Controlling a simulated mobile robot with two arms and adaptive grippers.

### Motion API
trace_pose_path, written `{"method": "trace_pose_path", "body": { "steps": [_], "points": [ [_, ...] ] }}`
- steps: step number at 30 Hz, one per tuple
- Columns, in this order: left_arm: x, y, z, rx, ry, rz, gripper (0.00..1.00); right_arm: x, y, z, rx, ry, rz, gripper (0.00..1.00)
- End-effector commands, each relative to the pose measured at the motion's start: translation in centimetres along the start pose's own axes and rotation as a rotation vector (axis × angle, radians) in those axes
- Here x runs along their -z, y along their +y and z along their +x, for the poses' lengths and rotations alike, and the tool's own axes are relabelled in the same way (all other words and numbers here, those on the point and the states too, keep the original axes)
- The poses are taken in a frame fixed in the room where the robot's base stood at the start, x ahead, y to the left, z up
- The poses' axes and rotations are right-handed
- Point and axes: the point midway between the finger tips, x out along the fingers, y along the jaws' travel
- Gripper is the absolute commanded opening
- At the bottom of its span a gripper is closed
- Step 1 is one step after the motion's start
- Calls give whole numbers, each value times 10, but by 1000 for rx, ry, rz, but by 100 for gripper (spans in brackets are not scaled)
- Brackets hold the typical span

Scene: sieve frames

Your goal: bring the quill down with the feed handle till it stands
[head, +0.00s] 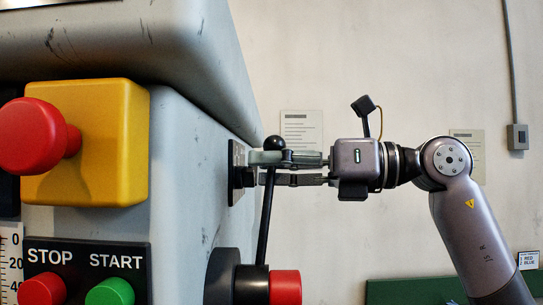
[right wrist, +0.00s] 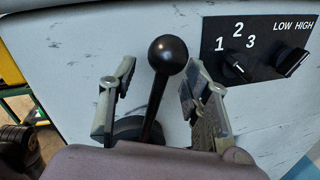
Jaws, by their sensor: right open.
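The feed handle (head: 264,218) is a black lever with a round ball knob, rising almost upright from a dark hub (head: 222,278) on the machine's right side. My right gripper (head: 257,169) comes in from the right at the height of the lever's upper end. In the right wrist view its fingers are open (right wrist: 162,80), one on each side of the lever (right wrist: 157,105) just below the knob, with gaps on both sides. The quill is not in view. My left gripper is not in view.
A yellow box (head: 110,140) with a red mushroom button (head: 35,135) sits on the machine front, above the STOP and START panel (head: 85,258). A selector plate (right wrist: 258,48) with two knobs is close beside the right finger. A red cap (head: 285,287) is by the hub.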

Motion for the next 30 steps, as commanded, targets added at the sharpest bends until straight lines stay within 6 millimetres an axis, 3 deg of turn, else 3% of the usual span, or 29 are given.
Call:
{"method": "trace_pose_path", "body": {
  "steps": [10, 30],
  "points": [
    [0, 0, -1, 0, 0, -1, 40, 0, 0, 3, 0, 0, 0, 43],
    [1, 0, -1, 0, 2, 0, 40, 0, 0, 3, 0, 0, 0, 0]
  ]
}}
